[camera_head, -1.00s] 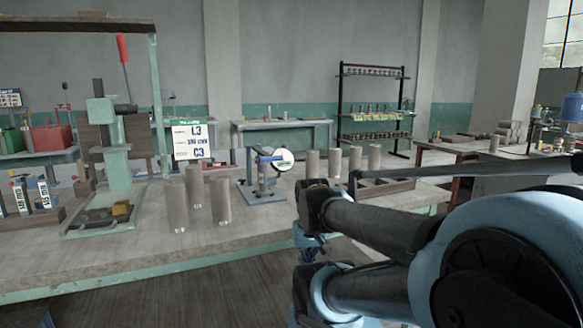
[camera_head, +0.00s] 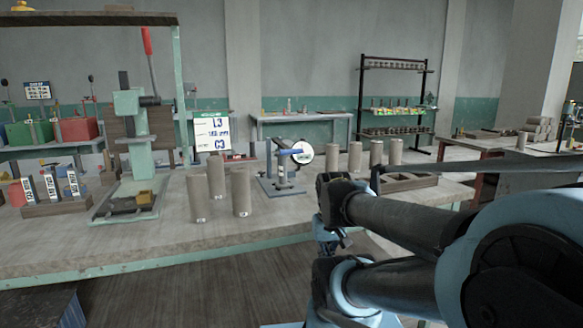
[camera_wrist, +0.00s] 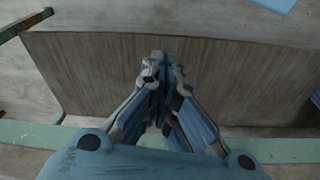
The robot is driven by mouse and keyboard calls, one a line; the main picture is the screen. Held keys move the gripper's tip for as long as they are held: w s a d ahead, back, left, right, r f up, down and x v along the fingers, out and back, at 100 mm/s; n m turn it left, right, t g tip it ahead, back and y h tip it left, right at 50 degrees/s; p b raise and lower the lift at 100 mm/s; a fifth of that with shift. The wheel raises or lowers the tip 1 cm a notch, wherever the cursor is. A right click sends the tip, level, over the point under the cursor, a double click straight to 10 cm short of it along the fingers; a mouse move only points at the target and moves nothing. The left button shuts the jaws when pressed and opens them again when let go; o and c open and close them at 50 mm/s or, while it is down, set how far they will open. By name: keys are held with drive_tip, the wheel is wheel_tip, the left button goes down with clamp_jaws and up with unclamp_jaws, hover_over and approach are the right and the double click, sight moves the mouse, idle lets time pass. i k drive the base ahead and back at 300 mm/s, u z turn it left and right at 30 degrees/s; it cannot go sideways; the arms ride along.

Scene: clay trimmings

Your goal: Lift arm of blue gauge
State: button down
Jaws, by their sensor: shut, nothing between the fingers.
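The blue gauge (camera_head: 282,178) stands on the workbench in the middle of the head view. It has a grey base plate, an upright stand, a blue arm near its top and a round white dial (camera_head: 302,152). My gripper shows in the wrist view (camera_wrist: 163,65) with its fingertips together and nothing between them. It hangs over the bench's front edge and the floor. In the head view my arm reaches to the right of the gauge, and the fingers are mostly hidden behind it. The gripper is apart from the gauge.
Clay cylinders stand left (camera_head: 241,192) and right (camera_head: 355,157) of the gauge. A green press (camera_head: 138,150) with a red-handled lever and a white sign (camera_head: 212,132) are further left. A wooden tray (camera_head: 405,182) lies right, behind my arm. Bench space directly before the gauge is clear.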

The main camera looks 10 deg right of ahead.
sight(286, 151)
drive_tip(key=z, duration=1.4)
drive_tip(key=k, duration=0.8)
drive_tip(key=u, duration=0.7)
